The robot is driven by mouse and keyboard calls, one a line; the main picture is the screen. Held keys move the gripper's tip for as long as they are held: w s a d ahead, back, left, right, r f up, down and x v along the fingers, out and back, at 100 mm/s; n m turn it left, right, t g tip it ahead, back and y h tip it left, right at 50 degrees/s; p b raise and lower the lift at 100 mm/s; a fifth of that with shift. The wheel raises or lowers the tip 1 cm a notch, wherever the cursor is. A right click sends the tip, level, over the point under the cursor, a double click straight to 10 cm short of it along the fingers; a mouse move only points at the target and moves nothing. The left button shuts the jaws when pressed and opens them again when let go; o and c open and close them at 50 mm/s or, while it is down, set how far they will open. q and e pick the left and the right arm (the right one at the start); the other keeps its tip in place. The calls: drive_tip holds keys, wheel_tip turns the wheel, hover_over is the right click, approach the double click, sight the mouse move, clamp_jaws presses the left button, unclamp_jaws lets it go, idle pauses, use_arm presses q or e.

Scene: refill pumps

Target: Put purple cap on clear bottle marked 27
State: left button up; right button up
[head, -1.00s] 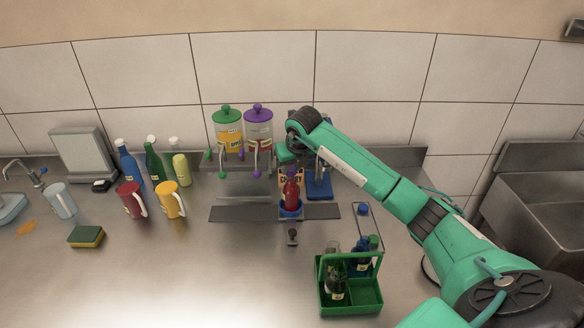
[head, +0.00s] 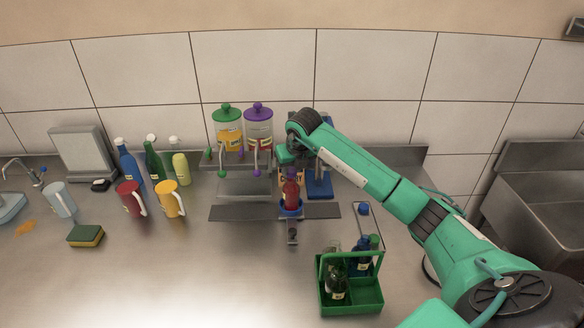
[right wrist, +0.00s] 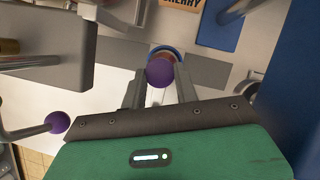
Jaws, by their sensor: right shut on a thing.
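My right gripper (right wrist: 157,88) is shut on the purple cap (right wrist: 160,72), which shows as a round purple top between the two fingers. In the head view my right gripper reaches in over a bottle with red content (head: 291,192), and the arm partly hides the cap there. The bottle stands upright in a blue ring holder (head: 291,210). In the right wrist view the blue ring (right wrist: 163,50) and some red show directly beyond the cap. I cannot tell whether the cap touches the bottle's neck. No number 27 is readable. My left gripper is not in view.
Dispensers with a green lid (head: 226,107) and a purple lid (head: 258,107) stand left of the bottle. A green caddy (head: 350,298) with bottles stands in front right. Mugs, bottles and a sponge (head: 86,236) are at left. The front middle counter is clear.

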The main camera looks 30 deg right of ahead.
sight(292, 172)
drive_tip(key=shift+f, duration=0.25)
drive_tip(key=o, duration=0.9)
drive_tip(key=shift+c, duration=0.2)
drive_tip(key=shift+r+p, duration=1.6)
drive_tip(key=shift+r, duration=1.95)
